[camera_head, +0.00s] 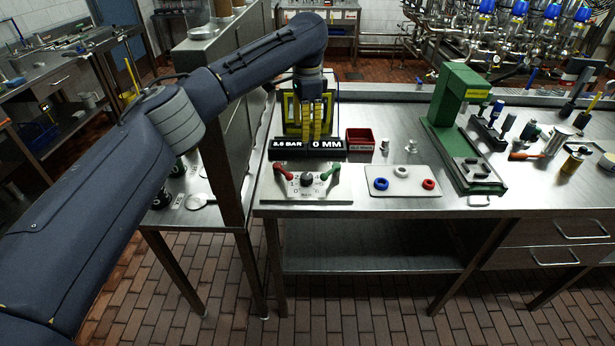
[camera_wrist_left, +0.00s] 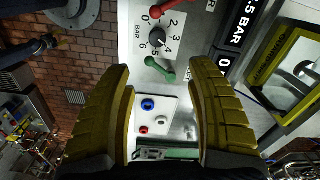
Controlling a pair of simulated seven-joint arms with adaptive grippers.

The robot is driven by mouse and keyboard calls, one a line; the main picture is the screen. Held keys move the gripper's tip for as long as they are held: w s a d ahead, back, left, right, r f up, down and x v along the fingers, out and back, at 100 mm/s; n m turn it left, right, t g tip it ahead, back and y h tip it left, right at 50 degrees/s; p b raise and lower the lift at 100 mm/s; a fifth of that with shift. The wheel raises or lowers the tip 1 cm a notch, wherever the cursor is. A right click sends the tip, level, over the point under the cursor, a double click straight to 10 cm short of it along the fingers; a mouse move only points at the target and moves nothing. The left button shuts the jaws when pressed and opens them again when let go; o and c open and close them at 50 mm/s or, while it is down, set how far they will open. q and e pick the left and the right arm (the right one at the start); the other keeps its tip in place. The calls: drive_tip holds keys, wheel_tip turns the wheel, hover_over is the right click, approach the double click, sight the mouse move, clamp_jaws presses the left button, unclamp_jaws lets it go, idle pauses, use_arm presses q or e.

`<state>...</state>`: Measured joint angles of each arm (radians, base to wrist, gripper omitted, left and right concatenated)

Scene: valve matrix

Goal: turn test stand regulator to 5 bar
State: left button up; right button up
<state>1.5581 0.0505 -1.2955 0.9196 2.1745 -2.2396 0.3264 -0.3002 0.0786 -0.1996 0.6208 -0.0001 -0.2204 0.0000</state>
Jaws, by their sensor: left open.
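The test stand's control panel (camera_head: 313,190) lies at the front left of the steel bench. Its black regulator knob (camera_head: 307,179) sits between a red lever (camera_head: 284,173) and a green lever (camera_head: 330,172). In the left wrist view, the knob (camera_wrist_left: 157,38) has a BAR scale up to 6 around it; its exact pointer setting is too small to read surely. The display (camera_head: 308,144) reads about 2.5 BAR, first digit unclear, and 0 MM. My left gripper (camera_head: 318,122) is open and empty, fingers pointing down above the display and apart from the knob.
A yellow-framed stand (camera_head: 292,113) is behind the left fingers. A red bin (camera_head: 360,140), a plate with blue and red rings (camera_head: 401,181) and a green press (camera_head: 458,100) stand to the right. Bare bench lies between the panel and the ring plate.

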sight(307, 176)
use_arm(q)
drive_tip(key=shift+n, duration=0.9)
wheel_tip(307, 176, down, 17)
drive_tip(key=shift+s+d+f, duration=0.1)
drive_tip(key=shift+d+f, duration=0.05)
drive_tip(key=shift+f, duration=0.05)
clamp_jaws()
idle(0.4)
